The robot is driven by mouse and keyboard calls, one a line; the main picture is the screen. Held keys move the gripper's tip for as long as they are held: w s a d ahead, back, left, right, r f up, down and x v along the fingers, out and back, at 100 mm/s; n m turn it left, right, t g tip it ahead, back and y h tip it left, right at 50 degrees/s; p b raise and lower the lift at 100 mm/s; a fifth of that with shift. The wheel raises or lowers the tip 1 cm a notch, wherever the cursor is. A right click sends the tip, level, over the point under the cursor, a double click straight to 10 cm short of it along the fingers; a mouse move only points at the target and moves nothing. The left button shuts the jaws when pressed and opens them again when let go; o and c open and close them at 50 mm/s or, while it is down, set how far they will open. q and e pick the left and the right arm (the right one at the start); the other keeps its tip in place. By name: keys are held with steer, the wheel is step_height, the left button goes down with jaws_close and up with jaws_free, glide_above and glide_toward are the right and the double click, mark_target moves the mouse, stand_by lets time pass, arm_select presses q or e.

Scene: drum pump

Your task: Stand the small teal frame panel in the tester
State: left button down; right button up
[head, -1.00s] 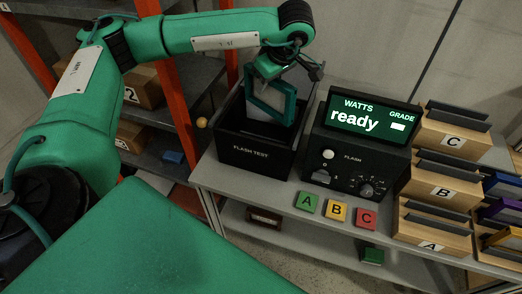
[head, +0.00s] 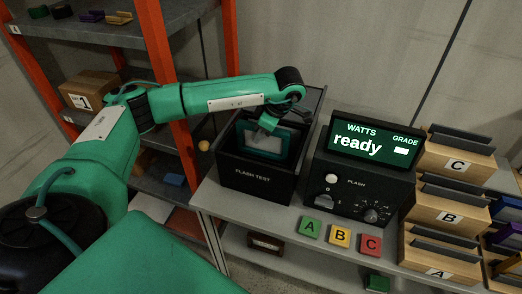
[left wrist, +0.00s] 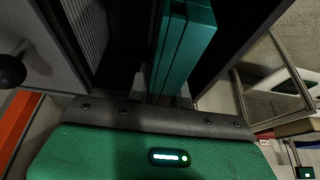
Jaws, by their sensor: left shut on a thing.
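The small teal frame panel (head: 263,142) is inside the black flash test box (head: 256,182), upright or nearly so, with its lower part hidden behind the front wall. My left gripper (head: 270,122) is shut on the panel's upper edge, reaching down into the box from above. In the left wrist view the panel (left wrist: 183,50) stands edge-on between the fingers (left wrist: 160,92), with dark box walls on both sides. I cannot tell whether the panel touches the box floor. My right gripper is not in view.
A tester console (head: 362,180) reading "ready" stands right of the box. Wooden racks (head: 446,210) marked A, B and C stand further right. Green, yellow and red lettered tiles (head: 340,236) lie in front on the grey bench. An orange-posted shelf (head: 168,80) stands left.

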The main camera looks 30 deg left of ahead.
mark_target(262, 150)
arm_select(q)
step_height(262, 150, down, 4)
steer(key=shift+r+p, duration=0.1)
steer(key=shift+p, duration=0.2)
step_height(262, 150, down, 3)
steer(key=shift+f+p, duration=0.2)
steer(key=shift+p, duration=0.2)
steer(key=shift+f, duration=0.4)
steer(key=c, duration=1.6)
jaws_free()
steer(key=shift+f, duration=0.1)
steer(key=o, duration=0.3)
steer(key=shift+o, duration=0.2)
